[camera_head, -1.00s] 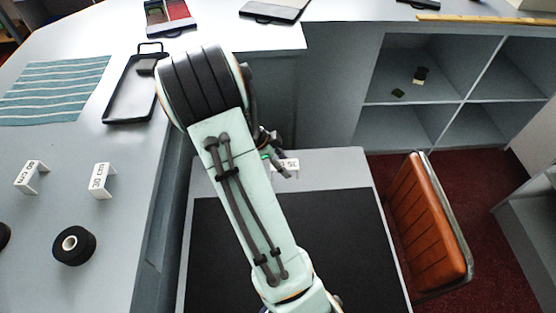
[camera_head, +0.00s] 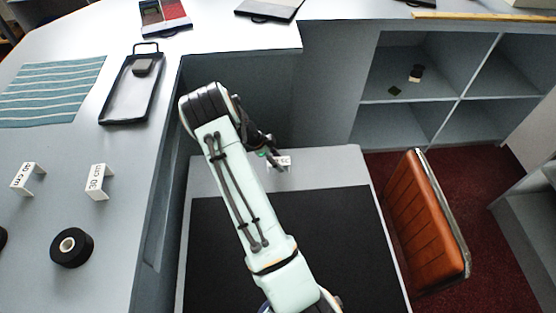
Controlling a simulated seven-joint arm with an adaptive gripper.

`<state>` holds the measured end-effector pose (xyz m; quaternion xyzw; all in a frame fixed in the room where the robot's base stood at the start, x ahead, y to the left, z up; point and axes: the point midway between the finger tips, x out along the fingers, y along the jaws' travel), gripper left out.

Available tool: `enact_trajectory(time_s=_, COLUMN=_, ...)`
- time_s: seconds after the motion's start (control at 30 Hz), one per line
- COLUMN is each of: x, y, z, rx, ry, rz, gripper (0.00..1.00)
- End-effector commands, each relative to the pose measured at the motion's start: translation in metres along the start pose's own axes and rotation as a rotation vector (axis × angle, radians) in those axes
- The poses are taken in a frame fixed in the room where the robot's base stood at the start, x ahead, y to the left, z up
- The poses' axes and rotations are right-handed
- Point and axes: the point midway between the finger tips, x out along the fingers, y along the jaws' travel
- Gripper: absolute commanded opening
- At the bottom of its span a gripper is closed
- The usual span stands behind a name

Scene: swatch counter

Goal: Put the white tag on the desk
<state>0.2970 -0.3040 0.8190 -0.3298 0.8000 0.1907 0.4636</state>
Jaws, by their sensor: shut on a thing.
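A white tag (camera_head: 285,161) with dark print is at my gripper (camera_head: 274,163), over the far strip of the desk. My gripper is shut on the tag; the fingers are small and partly hidden by my arm. The desk (camera_head: 335,167) is grey with a black mat (camera_head: 340,235) on it. I cannot tell whether the tag touches the desk top. Two other white tags stand on the counter at the left, one marked 40 cm (camera_head: 28,178) and one beside it (camera_head: 98,182).
The counter (camera_head: 130,215) holds a black tape roll (camera_head: 72,247), a black tray (camera_head: 122,108) with a dark block, and a striped cloth (camera_head: 50,92). An orange chair (camera_head: 425,222) stands right of the desk. Grey shelves (camera_head: 430,100) are behind. The mat's right part is clear.

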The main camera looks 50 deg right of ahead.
Motion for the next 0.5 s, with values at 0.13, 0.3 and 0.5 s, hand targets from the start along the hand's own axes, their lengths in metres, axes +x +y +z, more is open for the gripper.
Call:
enact_trajectory(time_s=0.13, x=0.0026, y=0.0003, z=0.0014, rx=-0.001, ry=0.0, rz=0.001, gripper=0.14)
enact_trajectory(time_s=0.3, x=0.002, y=0.0002, z=0.0012, rx=-0.001, ry=0.0, rz=0.0, gripper=0.59)
enact_trajectory(time_s=0.5, x=0.0016, y=0.0002, z=0.001, rx=-0.001, ry=0.0, rz=0.0, gripper=0.59)
